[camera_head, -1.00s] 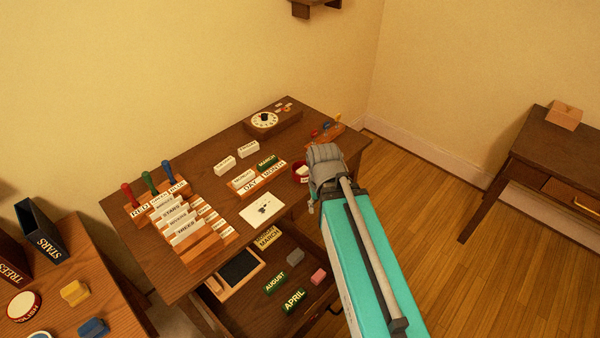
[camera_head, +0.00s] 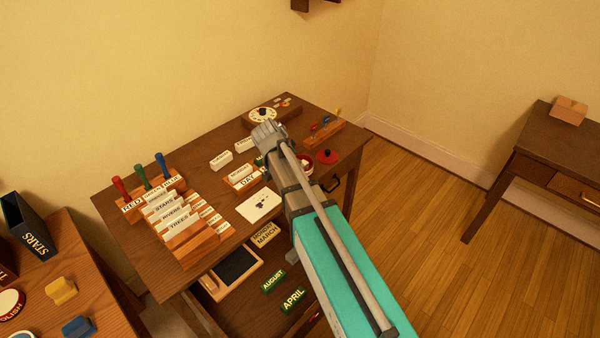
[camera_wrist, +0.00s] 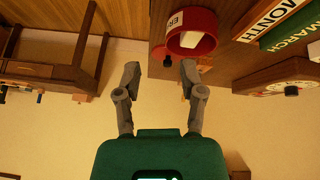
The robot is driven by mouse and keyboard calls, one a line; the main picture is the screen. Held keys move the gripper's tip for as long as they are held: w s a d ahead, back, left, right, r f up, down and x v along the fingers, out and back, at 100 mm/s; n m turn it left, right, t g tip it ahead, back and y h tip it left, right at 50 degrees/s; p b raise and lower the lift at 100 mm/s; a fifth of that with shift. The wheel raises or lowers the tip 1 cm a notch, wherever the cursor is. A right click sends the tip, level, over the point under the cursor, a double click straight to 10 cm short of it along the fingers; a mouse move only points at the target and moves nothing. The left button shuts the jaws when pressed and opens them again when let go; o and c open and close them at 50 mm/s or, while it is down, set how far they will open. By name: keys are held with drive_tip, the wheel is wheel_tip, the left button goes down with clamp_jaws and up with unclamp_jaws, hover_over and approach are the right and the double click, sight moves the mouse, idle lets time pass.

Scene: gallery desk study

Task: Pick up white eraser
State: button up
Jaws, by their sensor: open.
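A round red container (camera_wrist: 211,22) stands on the desk just ahead of my gripper in the wrist view, slightly right of centre. A white piece (camera_wrist: 190,40), possibly the white eraser, shows in its opening, and a label starting "ER" is partly visible. In the head view the red container (camera_head: 306,159) is mostly hidden behind my arm. My gripper (camera_wrist: 160,71) is open, with nothing between its fingers. In the head view my gripper (camera_head: 268,134) is over the back middle of the desk.
A red lid with a black knob (camera_head: 327,156) lies right of the container. A dial box (camera_head: 262,115), a card (camera_head: 258,206) and label blocks (camera_head: 221,160) crowd the desk (camera_head: 125,235). An open drawer below holds AUGUST (camera_head: 273,281) and APRIL (camera_head: 293,299) blocks.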

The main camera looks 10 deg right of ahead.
drive_tip(key=w+a, duration=0.1)
drive_tip(key=w+a+m+t, duration=0.1)
drive_tip(key=w, duration=0.1)
drive_tip(key=w+m+h+b, duration=0.1)
drive_tip(key=shift+w+a, duration=0.35)
drive_tip(key=shift+a, duration=0.05)
drive_tip(key=shift+d+f, duration=0.1)
drive_tip(key=shift+f, duration=0.1)
drive_tip(key=b+x, duration=0.5)
drive_tip(key=x, duration=0.1)
drive_tip(key=shift+w, duration=0.1)
drive_tip(key=shift+b+x, duration=0.85)
drive_tip(key=shift+x, duration=0.3)
drive_tip(key=shift+b+x, duration=1.9)
drive_tip(key=shift+x, duration=0.65)
drive_tip(key=shift+w+d+r, duration=0.15)
drive_tip(key=shift+d, duration=0.05)
